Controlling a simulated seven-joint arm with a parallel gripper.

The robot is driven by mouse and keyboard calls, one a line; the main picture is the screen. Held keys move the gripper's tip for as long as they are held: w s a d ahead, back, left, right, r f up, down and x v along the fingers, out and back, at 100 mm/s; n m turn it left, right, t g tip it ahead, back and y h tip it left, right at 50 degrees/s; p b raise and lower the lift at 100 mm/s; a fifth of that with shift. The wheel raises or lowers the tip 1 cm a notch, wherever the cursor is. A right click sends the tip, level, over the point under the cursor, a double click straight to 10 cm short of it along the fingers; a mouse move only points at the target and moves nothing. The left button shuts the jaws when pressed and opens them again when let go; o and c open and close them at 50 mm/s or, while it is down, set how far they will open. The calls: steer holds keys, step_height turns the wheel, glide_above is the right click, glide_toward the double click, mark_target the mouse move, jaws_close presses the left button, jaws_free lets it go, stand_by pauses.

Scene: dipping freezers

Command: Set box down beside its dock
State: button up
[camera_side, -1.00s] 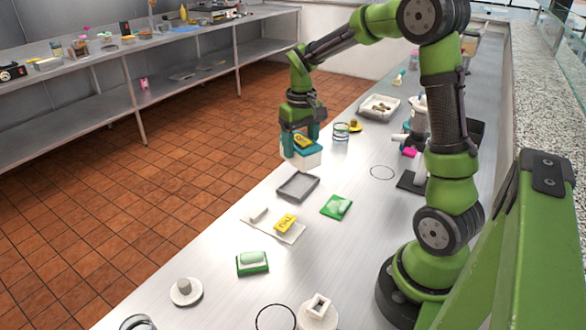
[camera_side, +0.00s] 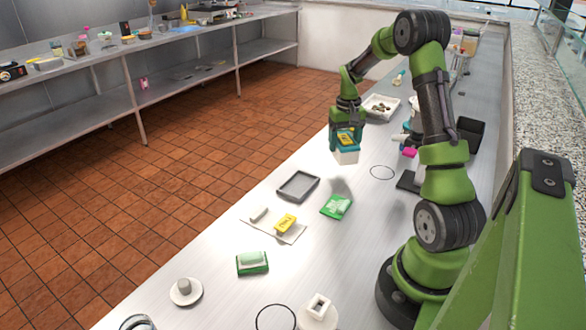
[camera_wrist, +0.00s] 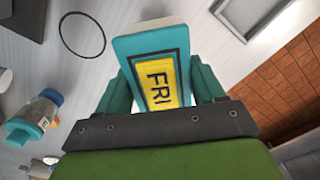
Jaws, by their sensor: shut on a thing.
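The box (camera_side: 346,157) is white with a teal top and a yellow label. My gripper (camera_side: 346,138) is shut on it and holds it above the counter, with a shadow below to its right. In the wrist view the box (camera_wrist: 150,45) sits between the teal fingers of my gripper (camera_wrist: 165,88), and its label reads FRI. A shallow grey rectangular tray (camera_side: 280,190), which may be the dock, lies empty on the counter to the box's lower left. Part of a tray (camera_wrist: 222,10) shows at the wrist view's upper right.
A green packet (camera_side: 336,207) lies below the box, and a black outlined circle (camera_side: 370,171) is to its right. A white tray of small items (camera_side: 381,107) stands behind. A yellow-labelled piece (camera_side: 285,222) lies on a pale mat. The counter's left edge drops to the tiled floor.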

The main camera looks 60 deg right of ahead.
steer(key=shift+f, duration=2.25)
steer(key=shift+f, duration=0.3)
steer(key=o, duration=1.3)
steer(key=shift+f, duration=0.1)
steer(key=shift+r, duration=1.5)
steer(key=shift+r, duration=2)
